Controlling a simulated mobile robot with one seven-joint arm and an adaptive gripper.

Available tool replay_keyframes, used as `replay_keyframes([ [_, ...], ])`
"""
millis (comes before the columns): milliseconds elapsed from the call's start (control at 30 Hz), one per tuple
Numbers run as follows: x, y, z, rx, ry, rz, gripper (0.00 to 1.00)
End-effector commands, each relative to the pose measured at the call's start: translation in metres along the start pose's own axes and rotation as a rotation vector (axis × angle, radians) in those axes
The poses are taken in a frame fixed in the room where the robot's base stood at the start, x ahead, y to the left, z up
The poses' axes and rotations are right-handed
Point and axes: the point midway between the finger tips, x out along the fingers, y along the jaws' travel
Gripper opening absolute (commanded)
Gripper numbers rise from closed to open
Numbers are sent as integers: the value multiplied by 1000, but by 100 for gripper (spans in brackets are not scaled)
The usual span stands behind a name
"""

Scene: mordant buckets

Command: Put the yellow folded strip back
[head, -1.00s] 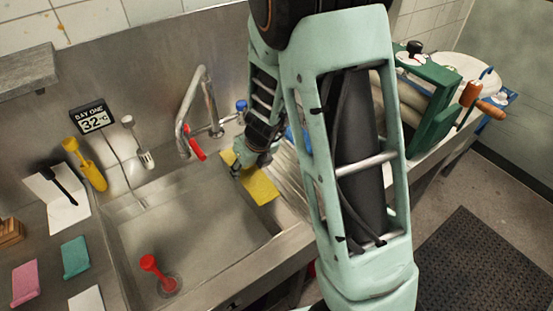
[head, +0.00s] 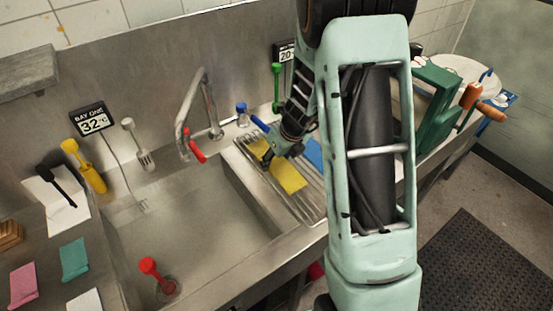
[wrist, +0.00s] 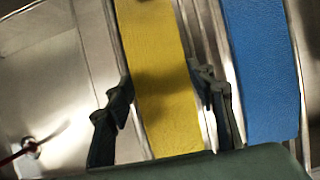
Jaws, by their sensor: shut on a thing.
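The yellow folded strip (head: 289,176) is over the ribbed drainboard (head: 317,205) to the right of the sink in the head view. My gripper (head: 270,158) is shut on it near its upper left part. In the wrist view the yellow strip (wrist: 161,80) runs between my two fingers (wrist: 165,108), one at each long edge. I cannot tell whether the strip touches the drainboard. A blue strip (head: 313,152) lies just right of it on the drainboard, and it also shows in the wrist view (wrist: 262,70).
The sink basin (head: 190,225) is left of the drainboard, with a faucet (head: 182,125) behind. A red plug-like item (head: 152,268) stands in the basin. Pink (head: 23,285) and teal (head: 75,259) pieces lie at left. A green wringer-like device (head: 436,105) stands at right.

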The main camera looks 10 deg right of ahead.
Motion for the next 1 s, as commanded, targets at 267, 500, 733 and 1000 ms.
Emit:
replay_keyframes([
  [267, 3, 0, -1, 0, 0, 0, 60],
  [500, 3, 0, -1, 0, 0, 0, 68],
  [733, -5, 0, 1, -2, -1, -1, 68],
  [1000, -59, 1, 3, -3, -4, -2, 68],
])
